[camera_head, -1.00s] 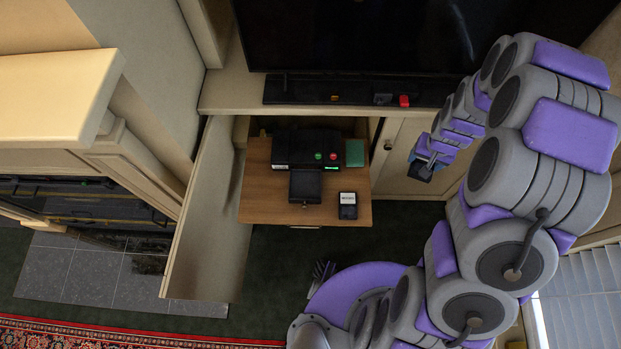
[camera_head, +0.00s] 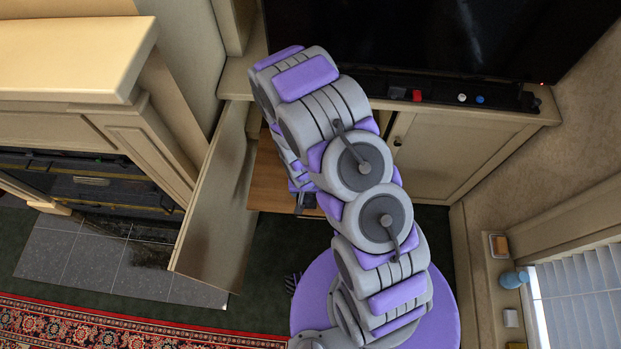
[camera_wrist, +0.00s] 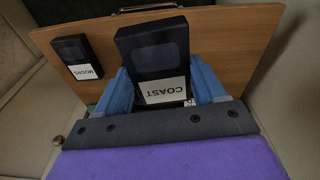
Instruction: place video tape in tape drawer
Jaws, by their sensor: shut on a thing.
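In the wrist view, my gripper (camera_wrist: 162,88) has its blue fingers on either side of a black video tape (camera_wrist: 152,45) with a white label reading COAST, and is shut on it. The tape is over a wooden pull-out board (camera_wrist: 225,35) with a handle (camera_wrist: 150,7) at its front edge. I cannot tell whether the tape touches the board or anything behind it. A second black tape (camera_wrist: 75,48), labelled MOORS, lies on the board to the left. In the head view my arm hides most of the board (camera_head: 270,185) and the gripper.
An open cabinet door (camera_head: 215,200) stands left of the board. A closed cabinet door (camera_head: 445,155) is to the right. A television (camera_head: 430,40) and small items, including a red one (camera_head: 417,95), are above. A fireplace (camera_head: 90,190) is at left.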

